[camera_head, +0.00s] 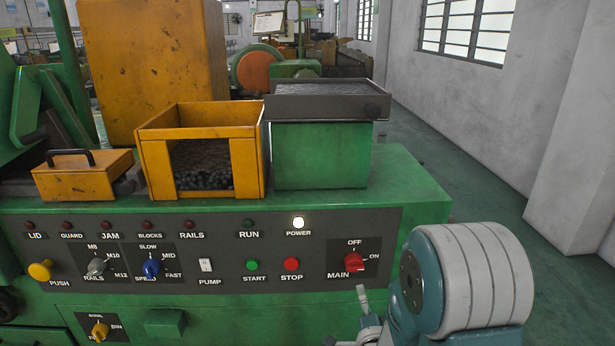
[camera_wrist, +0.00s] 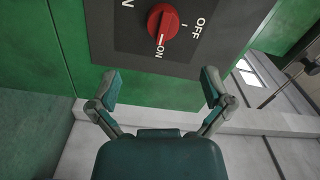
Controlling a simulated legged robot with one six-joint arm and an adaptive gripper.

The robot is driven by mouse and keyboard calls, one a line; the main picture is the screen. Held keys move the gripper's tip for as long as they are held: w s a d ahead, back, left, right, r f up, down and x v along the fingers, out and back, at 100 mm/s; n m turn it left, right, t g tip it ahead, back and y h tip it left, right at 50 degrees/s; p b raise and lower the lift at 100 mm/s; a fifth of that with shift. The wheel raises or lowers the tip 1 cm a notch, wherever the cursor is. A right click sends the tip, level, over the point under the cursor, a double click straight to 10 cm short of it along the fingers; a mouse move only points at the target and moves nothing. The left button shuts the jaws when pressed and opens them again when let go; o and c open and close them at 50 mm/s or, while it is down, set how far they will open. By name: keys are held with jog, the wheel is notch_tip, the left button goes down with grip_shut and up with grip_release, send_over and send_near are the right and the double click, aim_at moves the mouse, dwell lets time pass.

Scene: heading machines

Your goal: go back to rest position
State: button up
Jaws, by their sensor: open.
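My gripper (camera_wrist: 160,88) is open and empty in the wrist view, with its two fingers spread apart. The red MAIN switch (camera_wrist: 163,22) is beyond the fingertips, and the gripper is apart from it. Its white mark points toward ON in the wrist view. In the head view the MAIN switch (camera_head: 354,261) sits at the right end of the grey panel. In the head view my arm is at the lower right, and part of my gripper (camera_head: 365,312) shows below the switch.
The green machine's control panel (camera_head: 220,285) carries several knobs and buttons. The POWER lamp (camera_head: 298,223) is lit white. A yellow bin (camera_head: 155,170) of dark parts and a green box (camera_head: 320,155) stand on top. Free floor (camera_head: 470,150) lies right, beside the wall.

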jog(key=s+r+n+g, duration=0.6)
jog(key=r+n+g, duration=0.1)
jog(key=r+n, duration=0.15)
jog(key=s+r+n+g, duration=0.2)
jog(key=s+n, duration=0.1)
jog(key=s, duration=0.6)
jog(key=s+r+n+g, duration=0.3)
jog(key=s, duration=0.7)
jog(key=shift+a+r+g, duration=0.15)
jog(key=shift+r+g, duration=0.1)
jog(key=shift+g, duration=0.05)
